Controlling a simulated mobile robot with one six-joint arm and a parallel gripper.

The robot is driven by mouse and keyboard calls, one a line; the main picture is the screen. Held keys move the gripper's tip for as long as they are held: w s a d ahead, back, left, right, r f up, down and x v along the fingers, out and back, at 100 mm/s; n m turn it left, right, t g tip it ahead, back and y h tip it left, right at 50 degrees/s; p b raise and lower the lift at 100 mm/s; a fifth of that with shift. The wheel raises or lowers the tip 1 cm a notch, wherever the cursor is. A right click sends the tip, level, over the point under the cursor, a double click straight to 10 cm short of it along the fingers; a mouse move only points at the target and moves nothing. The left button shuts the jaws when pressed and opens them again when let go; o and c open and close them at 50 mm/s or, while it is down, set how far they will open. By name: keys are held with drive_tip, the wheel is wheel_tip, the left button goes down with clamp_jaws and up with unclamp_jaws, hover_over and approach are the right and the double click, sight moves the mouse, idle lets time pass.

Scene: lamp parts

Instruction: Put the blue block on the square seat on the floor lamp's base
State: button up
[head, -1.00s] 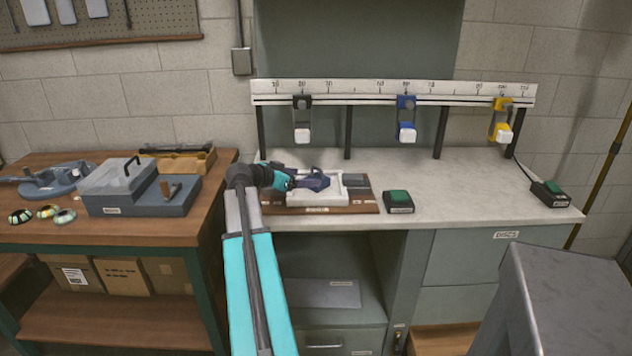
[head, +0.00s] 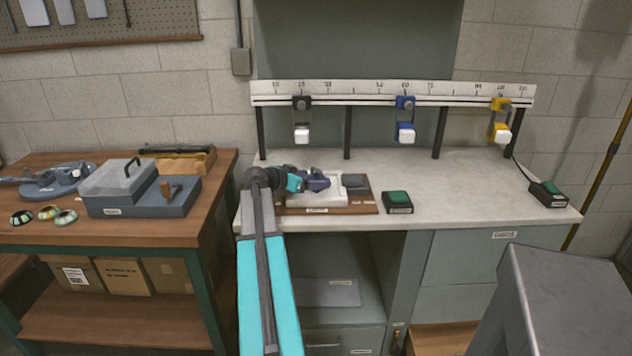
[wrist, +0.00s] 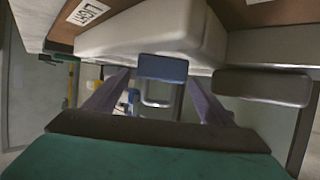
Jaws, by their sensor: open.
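In the wrist view a small blue block (wrist: 163,68) lies between the two dark purple fingers of my gripper (wrist: 158,88), close against a pale body. The fingers are spread, with gaps beside the block. A grey loop-shaped piece shows just below the block in the picture. In the head view my gripper (head: 318,180) is low over the white piece (head: 330,195) on a brown board, and hides the block. I cannot make out the square seat, nor tell for certain which part is the floor lamp's base.
A grey block (head: 355,181) sits on the board's right side. A green-topped box (head: 398,202) stands right of it. A ruled rail (head: 380,90) with black, blue and yellow hangers runs behind. The bench's middle right is clear. A side table (head: 120,225) holds a grey case.

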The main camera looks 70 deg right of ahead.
sight(315, 169)
drive_tip(key=shift+s+d+f, duration=0.15)
drive_tip(key=shift+d, duration=0.1)
drive_tip(key=shift+c, duration=0.6)
drive_tip(key=c, duration=1.8)
clamp_jaws()
drive_tip(key=shift+r, duration=0.25)
drive_tip(key=shift+r+b, duration=0.45)
drive_tip(key=shift+r, duration=1.25)
drive_tip(key=s+a+b, duration=0.1)
drive_tip(key=s+a, duration=0.2)
drive_tip(key=a, duration=0.4)
drive_tip(key=s+a+r+b, duration=0.1)
drive_tip(key=s+a, duration=0.2)
drive_tip(key=a, duration=0.4)
drive_tip(key=shift+a+r, duration=0.2)
drive_tip(key=shift+a, duration=0.15)
